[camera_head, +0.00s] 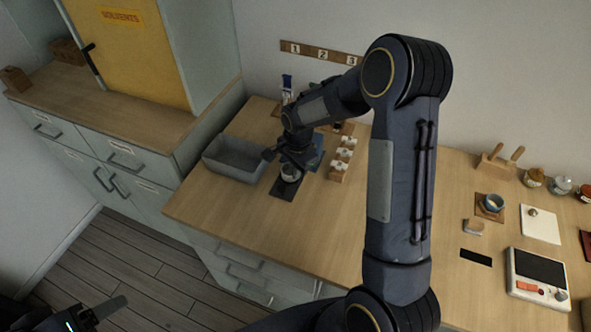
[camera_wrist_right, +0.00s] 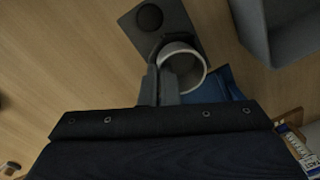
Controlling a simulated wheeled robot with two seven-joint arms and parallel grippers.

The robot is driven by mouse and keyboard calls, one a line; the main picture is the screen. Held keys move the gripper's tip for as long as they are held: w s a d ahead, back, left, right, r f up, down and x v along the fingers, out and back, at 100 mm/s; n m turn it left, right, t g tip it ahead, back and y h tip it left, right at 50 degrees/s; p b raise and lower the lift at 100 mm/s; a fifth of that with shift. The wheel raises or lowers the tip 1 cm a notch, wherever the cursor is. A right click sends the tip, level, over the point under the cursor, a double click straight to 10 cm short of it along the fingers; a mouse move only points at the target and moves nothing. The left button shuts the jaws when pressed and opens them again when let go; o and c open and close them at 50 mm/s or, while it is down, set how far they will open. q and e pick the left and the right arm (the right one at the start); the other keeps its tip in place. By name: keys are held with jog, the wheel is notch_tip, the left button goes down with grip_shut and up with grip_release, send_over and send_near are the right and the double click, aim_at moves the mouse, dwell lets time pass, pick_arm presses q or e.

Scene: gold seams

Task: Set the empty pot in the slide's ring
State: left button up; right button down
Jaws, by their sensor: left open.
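The pot (camera_head: 290,172) is a small, pale-rimmed round cup at the back left of the worktop; it also shows in the right wrist view (camera_wrist_right: 200,60). It is over the end of the dark slide (camera_head: 283,188), a flat plate with a round black knob (camera_wrist_right: 150,17). The ring is hidden, and I cannot tell whether the pot is seated in it. My right gripper (camera_wrist_right: 160,72) has its narrowly spaced fingers on either side of the pot's near wall, shut on it. My left gripper (camera_head: 97,314) is open and empty at the bottom left, away from the worktop.
A grey bin (camera_head: 220,167) stands left of the slide. The front worktop is clear.

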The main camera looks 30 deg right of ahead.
jog(key=shift+f, duration=0.35)
